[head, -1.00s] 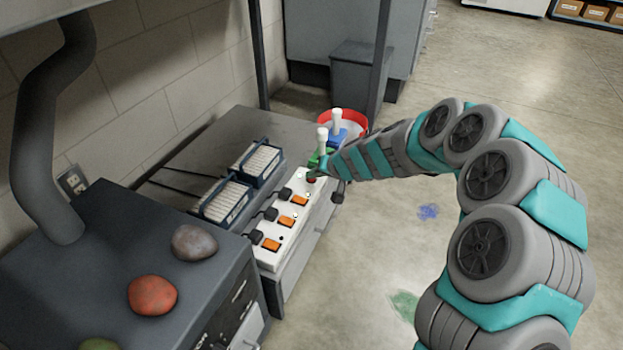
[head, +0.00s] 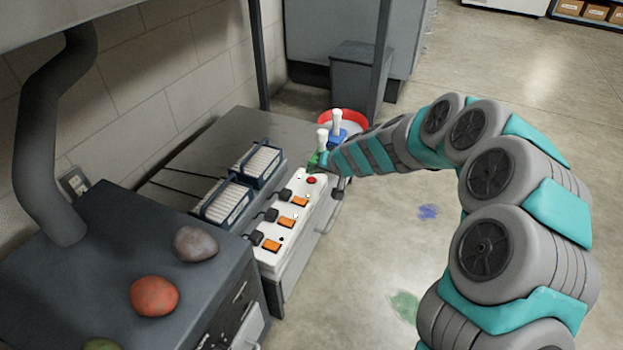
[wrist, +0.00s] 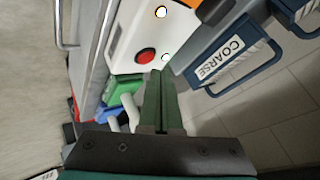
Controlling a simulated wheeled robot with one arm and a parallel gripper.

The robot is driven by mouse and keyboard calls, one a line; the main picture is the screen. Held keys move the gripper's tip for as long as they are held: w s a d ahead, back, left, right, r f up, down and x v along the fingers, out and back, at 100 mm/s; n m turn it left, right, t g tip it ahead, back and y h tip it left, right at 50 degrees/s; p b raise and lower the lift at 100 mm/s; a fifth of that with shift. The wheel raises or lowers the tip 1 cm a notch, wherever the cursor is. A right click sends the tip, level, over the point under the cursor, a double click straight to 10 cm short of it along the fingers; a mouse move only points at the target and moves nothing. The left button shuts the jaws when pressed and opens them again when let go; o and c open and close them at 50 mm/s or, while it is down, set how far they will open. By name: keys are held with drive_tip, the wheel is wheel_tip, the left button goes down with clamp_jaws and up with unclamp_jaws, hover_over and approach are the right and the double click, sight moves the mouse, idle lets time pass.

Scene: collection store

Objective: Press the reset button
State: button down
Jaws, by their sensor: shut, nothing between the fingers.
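The reset button, a small red dome (head: 311,180), sits at the far end of a white power strip (head: 287,235) with orange switches. In the wrist view the red button (wrist: 146,56) shows in a dark ring on the white strip, just beyond and slightly left of the fingertips. My gripper (wrist: 155,75) is shut and empty, its dark green fingers together. The tips look close to the button; I cannot tell whether they touch. In the head view my gripper is near the strip's far end, its tips hard to make out.
Two blue-framed racks (head: 222,203) stand left of the strip; one is labelled COARSE (wrist: 222,60) in the wrist view. Green and blue items with white handles (head: 336,122) and a red-rimmed bucket (head: 350,117) are beyond. Dark cabinet with stones (head: 154,296) at left. Floor at right is mostly clear.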

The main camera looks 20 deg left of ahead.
sight(313, 183)
drive_tip(key=shift+r+p, duration=1.2)
drive_tip(key=shift+r, duration=1.2)
drive_tip(key=s+d+r+n+g+h+p, duration=0.1)
drive_tip(key=s+d+r+g+p, duration=0.3)
drive_tip(key=s+d+r, duration=1)
drive_tip(key=s+d+r+m+g+h+p, duration=0.1)
drive_tip(key=s+d+r+m+h+p, duration=0.1)
drive_tip(key=s+d, duration=1)
drive_tip(key=s+d+r+m+g+h+p, duration=0.1)
drive_tip(key=s+d+r+h+p, duration=0.3)
drive_tip(key=s+d, duration=0.8)
drive_tip(key=s+m+h+p, duration=0.1)
drive_tip(key=s, duration=0.4)
drive_tip(key=shift+a, duration=0.15)
